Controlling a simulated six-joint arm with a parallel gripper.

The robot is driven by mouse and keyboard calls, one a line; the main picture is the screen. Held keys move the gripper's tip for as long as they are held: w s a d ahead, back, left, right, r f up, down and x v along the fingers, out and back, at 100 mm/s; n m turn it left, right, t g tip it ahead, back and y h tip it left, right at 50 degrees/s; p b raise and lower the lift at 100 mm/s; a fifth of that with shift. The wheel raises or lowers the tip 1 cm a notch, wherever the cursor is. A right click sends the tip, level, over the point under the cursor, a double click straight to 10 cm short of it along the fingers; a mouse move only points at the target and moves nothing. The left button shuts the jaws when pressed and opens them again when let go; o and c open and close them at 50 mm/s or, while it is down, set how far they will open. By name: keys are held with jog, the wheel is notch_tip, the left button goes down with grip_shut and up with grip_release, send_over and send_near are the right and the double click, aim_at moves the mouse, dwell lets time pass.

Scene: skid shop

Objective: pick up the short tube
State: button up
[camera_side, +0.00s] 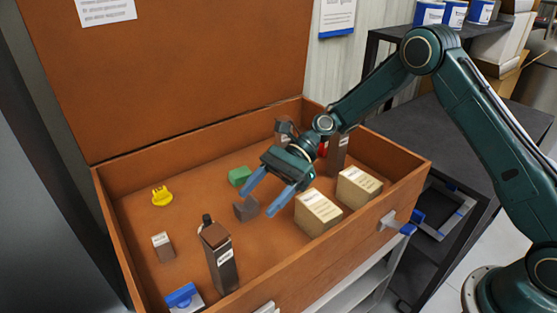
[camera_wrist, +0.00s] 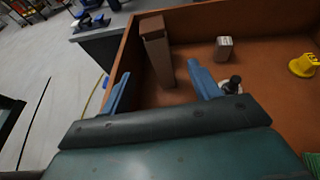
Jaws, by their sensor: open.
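My gripper (camera_side: 260,204) is open above the middle of the brown open case (camera_side: 130,259), its blue fingers pointing down and left. In the wrist view my gripper (camera_wrist: 159,70) has nothing between its fingers; a tall brown carton (camera_wrist: 157,58) shows beyond them. A dark grey block (camera_side: 246,208) lies close to the fingertips in the side view; I cannot tell whether they touch. A black-topped piece with a pale round base (camera_wrist: 232,86) shows beside the right finger. I cannot tell for certain which object is the short tube.
A yellow piece (camera_side: 162,197), green block (camera_side: 239,176) and small labelled box (camera_side: 163,246) lie at the left and middle. Two cardboard boxes (camera_side: 318,214) (camera_side: 358,187) stand right. The tall carton (camera_side: 222,266) stands near the front wall. Bare floor shows between.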

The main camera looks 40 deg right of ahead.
send_near(218, 249)
jog(key=w+a+f, duration=0.1)
jog(key=a+f, duration=0.2)
jog(key=f, duration=0.1)
jog(key=shift+w+a+f, duration=0.3)
jog(key=shift+w+a, duration=0.05)
jog(key=shift+a, duration=0.05)
jog(key=shift+s+x, duration=0.2)
jog(key=shift+x, duration=2.4)
grip_shut()
